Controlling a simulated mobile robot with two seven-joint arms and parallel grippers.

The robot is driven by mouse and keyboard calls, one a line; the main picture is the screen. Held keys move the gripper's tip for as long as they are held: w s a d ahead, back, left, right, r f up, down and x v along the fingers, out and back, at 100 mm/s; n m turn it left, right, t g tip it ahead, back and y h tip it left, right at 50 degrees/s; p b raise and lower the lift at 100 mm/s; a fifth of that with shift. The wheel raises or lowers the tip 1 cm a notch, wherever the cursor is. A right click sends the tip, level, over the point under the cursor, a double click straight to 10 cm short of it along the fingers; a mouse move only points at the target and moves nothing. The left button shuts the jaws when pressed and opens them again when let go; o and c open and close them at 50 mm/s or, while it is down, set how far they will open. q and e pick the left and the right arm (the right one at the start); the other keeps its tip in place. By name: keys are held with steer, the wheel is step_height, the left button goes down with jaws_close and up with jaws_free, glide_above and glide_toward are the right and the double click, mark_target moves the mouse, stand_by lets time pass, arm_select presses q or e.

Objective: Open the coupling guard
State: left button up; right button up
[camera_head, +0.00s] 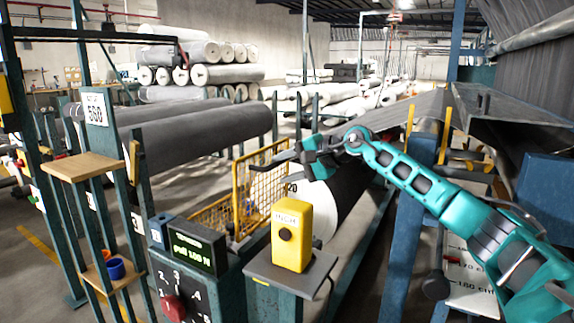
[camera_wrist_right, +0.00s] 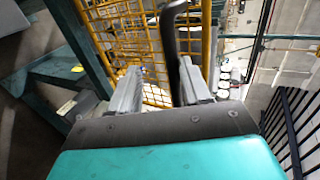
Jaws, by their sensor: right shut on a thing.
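The coupling guard (camera_head: 262,182) is a yellow frame with wire mesh, beside the end of a dark roll in the head view. One mesh panel stands upright, at an angle to a lower mesh section (camera_head: 211,217) on its left. My right gripper (camera_head: 288,158) is at the upper right edge of the upright panel. In the right wrist view, the guard's mesh (camera_wrist_right: 120,35) fills the space beyond the fingers. A dark curved handle (camera_wrist_right: 168,45) runs between the two grey fingers, and my right gripper is shut on it. My left gripper is not in view.
A yellow button box (camera_head: 291,235) and a control panel with a green display (camera_head: 192,250) stand in front. A wooden shelf (camera_head: 84,166) is at left; blue steel posts (camera_head: 408,215) are at right.

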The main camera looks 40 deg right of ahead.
steer(key=shift+f, duration=0.35)
arm_select(q)
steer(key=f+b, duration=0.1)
steer(key=b, duration=0.1)
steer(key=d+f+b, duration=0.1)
steer(key=b, duration=0.1)
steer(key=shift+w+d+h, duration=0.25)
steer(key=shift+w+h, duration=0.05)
arm_select(e)
steer(key=v, duration=1.3)
steer(key=shift+r, duration=0.3)
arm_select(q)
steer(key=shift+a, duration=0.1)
